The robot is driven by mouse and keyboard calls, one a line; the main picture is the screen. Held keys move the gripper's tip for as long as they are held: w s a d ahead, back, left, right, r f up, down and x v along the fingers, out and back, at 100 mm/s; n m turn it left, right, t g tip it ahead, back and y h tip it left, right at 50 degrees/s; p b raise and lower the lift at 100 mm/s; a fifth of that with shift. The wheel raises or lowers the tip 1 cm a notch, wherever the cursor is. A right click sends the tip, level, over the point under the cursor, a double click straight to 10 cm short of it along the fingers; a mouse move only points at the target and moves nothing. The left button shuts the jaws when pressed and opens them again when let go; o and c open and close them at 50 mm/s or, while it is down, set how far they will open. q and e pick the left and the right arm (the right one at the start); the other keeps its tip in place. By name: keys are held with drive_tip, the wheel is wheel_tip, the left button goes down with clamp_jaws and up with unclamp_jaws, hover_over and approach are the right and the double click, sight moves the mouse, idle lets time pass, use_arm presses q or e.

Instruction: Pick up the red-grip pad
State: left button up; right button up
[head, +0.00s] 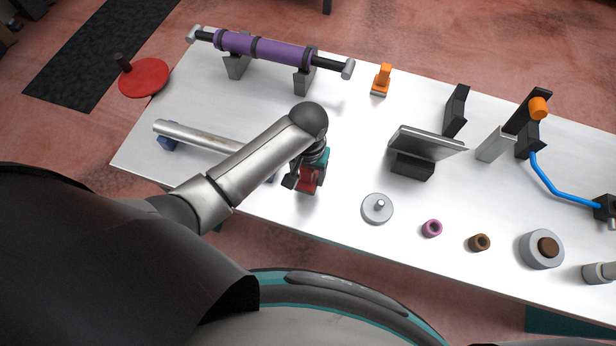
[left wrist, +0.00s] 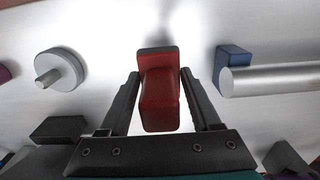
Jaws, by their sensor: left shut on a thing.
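The red-grip pad is a red block on a dark base plate. In the left wrist view the red-grip pad (left wrist: 160,95) is between the two dark fingers of my left gripper (left wrist: 162,98). In the head view the red-grip pad (head: 308,179) shows below my left gripper (head: 305,180), near the front edge of the table, partly hidden by the gripper. The gripper is shut on the pad. I cannot tell whether the pad touches the table. My right gripper is not in view.
A silver tube (head: 200,137) on blue supports lies left of the gripper. A grey disc with a pin (head: 377,208) stands to the right, with a pink ring (head: 432,228) and brown ring (head: 479,242) beyond. A purple cylinder (head: 265,50) rests on stands at the back.

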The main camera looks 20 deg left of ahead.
use_arm(q)
wheel_tip(320, 180, up, 15)
drive_tip(key=shift+r+p, duration=0.1)
drive_tip(key=shift+p, duration=1.15)
drive_tip(key=o, duration=0.9)
clamp_jaws()
